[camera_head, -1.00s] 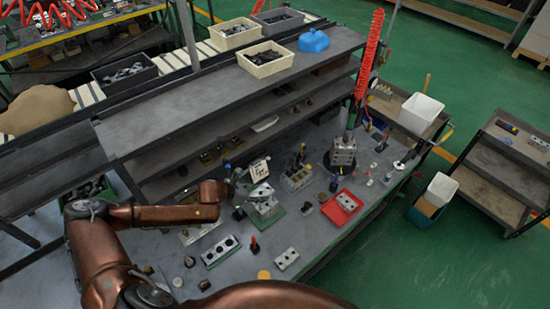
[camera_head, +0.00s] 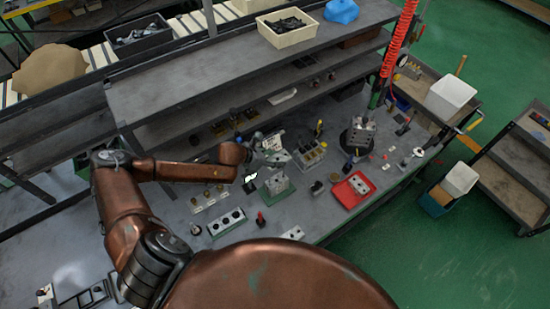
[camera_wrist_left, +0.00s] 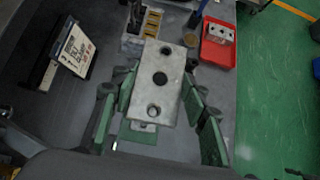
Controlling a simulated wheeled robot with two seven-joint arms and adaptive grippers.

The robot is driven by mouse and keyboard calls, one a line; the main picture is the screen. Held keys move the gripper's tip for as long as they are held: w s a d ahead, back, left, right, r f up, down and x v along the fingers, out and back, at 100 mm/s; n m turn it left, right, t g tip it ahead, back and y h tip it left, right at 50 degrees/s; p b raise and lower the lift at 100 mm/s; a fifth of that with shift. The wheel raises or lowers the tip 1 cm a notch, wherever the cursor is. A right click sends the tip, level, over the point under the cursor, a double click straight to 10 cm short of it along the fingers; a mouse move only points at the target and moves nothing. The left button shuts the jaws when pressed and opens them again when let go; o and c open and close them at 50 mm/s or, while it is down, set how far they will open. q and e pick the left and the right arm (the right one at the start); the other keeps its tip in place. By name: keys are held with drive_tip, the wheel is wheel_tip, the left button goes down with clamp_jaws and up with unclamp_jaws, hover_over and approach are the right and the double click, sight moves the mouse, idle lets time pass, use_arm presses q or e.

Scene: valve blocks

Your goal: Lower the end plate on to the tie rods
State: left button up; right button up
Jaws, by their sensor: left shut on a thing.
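My left gripper (camera_head: 272,154) is shut on the end plate (camera_wrist_left: 158,82), a pale grey metal block with three holes along its length. In the left wrist view its green fingers (camera_wrist_left: 160,100) press on the plate's two long sides. In the head view the gripper is just above a grey metal block (camera_head: 278,186) on a green base. That green base (camera_wrist_left: 136,134) shows partly below the plate in the wrist view. The held plate hides much of what is under it, and I cannot make out the tie rods. My right gripper is not in view.
A red tray (camera_wrist_left: 214,58) with a metal piece lies to the right. A valve block (camera_head: 227,222) with dark round ports stands at left front. A printed sign (camera_wrist_left: 76,48) stands left in the wrist view. A block on a round dark stand (camera_head: 358,136) stands behind the tray.

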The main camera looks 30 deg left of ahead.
use_arm(q)
drive_tip(key=shift+s+a+f+b, duration=0.1)
drive_tip(key=shift+s+f+b, duration=0.4)
drive_tip(key=shift+f, duration=0.7)
drive_tip(key=shift+w+f+b, duration=0.25)
drive_tip(key=shift+f+b, duration=0.2)
drive_tip(key=shift+f, duration=0.4)
drive_tip(key=shift+s, duration=0.2)
drive_tip(key=shift+w, duration=0.1)
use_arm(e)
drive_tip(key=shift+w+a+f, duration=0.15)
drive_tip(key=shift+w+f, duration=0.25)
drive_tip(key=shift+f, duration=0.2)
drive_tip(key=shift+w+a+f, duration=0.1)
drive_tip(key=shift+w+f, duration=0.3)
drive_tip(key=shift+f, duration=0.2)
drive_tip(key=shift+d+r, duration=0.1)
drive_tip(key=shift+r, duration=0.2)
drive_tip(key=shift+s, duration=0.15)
